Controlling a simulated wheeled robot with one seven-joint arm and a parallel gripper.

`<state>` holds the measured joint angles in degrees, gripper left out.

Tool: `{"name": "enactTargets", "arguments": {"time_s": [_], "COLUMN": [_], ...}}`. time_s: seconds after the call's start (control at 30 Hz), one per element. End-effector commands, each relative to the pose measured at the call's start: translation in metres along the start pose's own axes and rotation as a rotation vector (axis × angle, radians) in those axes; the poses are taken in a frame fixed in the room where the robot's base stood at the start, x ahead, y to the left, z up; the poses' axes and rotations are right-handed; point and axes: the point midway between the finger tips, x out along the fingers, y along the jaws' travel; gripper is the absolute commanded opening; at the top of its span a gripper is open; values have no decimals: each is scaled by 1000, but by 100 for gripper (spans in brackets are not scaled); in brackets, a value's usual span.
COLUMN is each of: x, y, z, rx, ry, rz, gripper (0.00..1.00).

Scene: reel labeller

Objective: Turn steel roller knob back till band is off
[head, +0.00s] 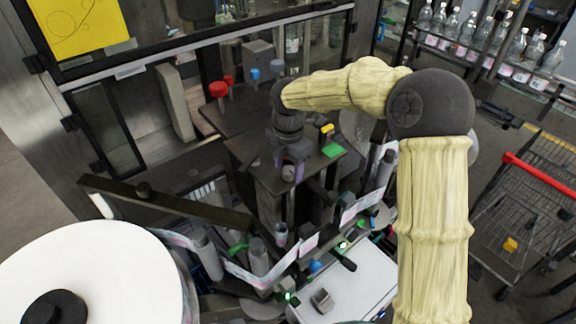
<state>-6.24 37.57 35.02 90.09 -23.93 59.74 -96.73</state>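My gripper (290,165) points down over the dark machine block in the middle of the head view. A small grey round knob (288,173) shows at its fingertips. I cannot tell whether the fingers touch it or whether it is the steel roller knob. The label band (240,272) with pink labels runs from the large white reel (95,275) at lower left. It passes grey rollers (208,256) and continues right past another pink label (348,215) towards a grey roller (385,168). Where the band meets the rollers behind the block is partly hidden.
Red knobs (218,90) and blue knobs (277,66) stand on the machine top behind. A dark bar (165,203) crosses at left. Shelves of bottles (490,35) are at upper right, a wire cart (525,215) at right. Open floor shows at far left.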

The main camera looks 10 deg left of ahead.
Motion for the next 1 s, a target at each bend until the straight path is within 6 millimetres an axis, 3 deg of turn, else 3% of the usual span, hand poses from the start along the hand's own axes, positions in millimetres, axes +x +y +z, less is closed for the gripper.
{"name": "enactTargets", "arguments": {"time_s": [0.17, 0.37, 1.0], "x": [-1, -19, -136], "y": [0, 0, 1], "z": [0, 0, 0], "rx": [1, 1, 0], "ry": [0, -1, 0], "rz": [-2, 1, 2], "gripper": [54, 54, 54]}}
